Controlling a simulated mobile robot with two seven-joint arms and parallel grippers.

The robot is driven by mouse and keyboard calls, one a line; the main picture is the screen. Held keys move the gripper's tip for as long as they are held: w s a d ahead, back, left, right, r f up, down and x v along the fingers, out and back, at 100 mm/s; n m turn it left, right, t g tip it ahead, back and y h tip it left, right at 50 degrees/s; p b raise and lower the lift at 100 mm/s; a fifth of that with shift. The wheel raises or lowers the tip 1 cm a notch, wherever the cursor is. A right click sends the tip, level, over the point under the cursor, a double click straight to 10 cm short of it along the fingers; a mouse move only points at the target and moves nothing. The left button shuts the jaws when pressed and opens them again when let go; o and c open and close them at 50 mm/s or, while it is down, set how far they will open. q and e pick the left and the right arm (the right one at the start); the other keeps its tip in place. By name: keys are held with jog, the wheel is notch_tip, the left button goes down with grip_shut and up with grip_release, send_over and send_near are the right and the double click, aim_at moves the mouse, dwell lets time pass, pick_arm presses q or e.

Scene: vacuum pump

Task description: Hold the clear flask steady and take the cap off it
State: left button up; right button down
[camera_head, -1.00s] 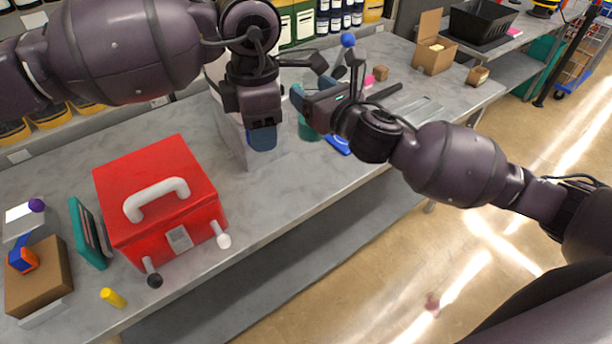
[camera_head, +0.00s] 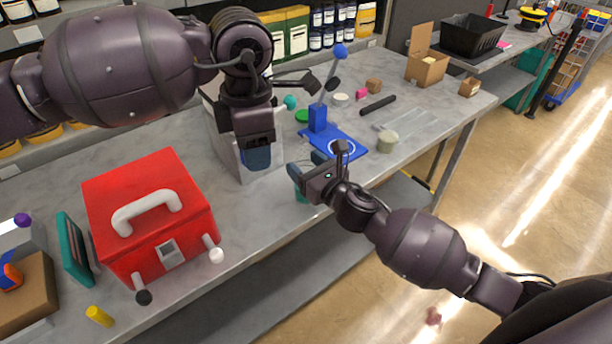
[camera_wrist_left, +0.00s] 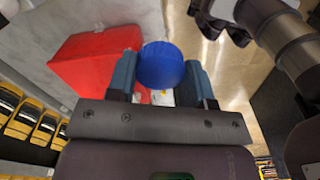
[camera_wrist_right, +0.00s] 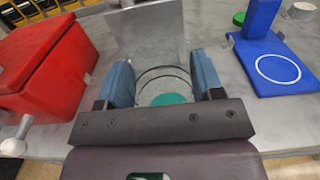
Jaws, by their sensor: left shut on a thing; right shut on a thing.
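The clear flask (camera_wrist_right: 165,80) shows in the right wrist view as thin clear rings with a teal disc inside; no cap is on it there. My right gripper (camera_head: 308,176) is shut on it, one finger on each side. In the head view only a teal part of the flask (camera_head: 301,193) shows below the fingers, near the bench's front edge. My left gripper (camera_head: 257,158) is shut on the round blue cap (camera_wrist_left: 161,65), apart from the flask and to its left. The cap is hidden in the head view.
A red case (camera_head: 150,215) with a white handle stands left. A grey box (camera_head: 233,155) is behind my left gripper. A blue stand (camera_head: 345,146) with an upright block lies right of the flask. A beige cylinder (camera_head: 388,142) and a black bar (camera_head: 378,105) are farther right.

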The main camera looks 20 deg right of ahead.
pick_arm(q)
jog(key=shift+f+b, duration=0.3)
jog(key=shift+f, duration=0.15)
pick_arm(e)
jog(key=shift+f, duration=1.45)
pick_arm(q)
jog(key=shift+f, duration=0.15)
pick_arm(e)
jog(key=shift+f, duration=0.2)
jog(key=shift+c, duration=1.3)
grip_release()
jog(key=shift+r, duration=0.1)
pick_arm(q)
jog(key=shift+r, duration=0.2)
pick_arm(e)
jog(key=shift+s, duration=0.2)
pick_arm(q)
jog(key=shift+f+b, duration=0.45)
jog(key=shift+f, duration=0.1)
pick_arm(e)
jog(key=v, duration=1.1)
jog(key=shift+s+d, duration=0.15)
jog(key=shift+s, duration=0.2)
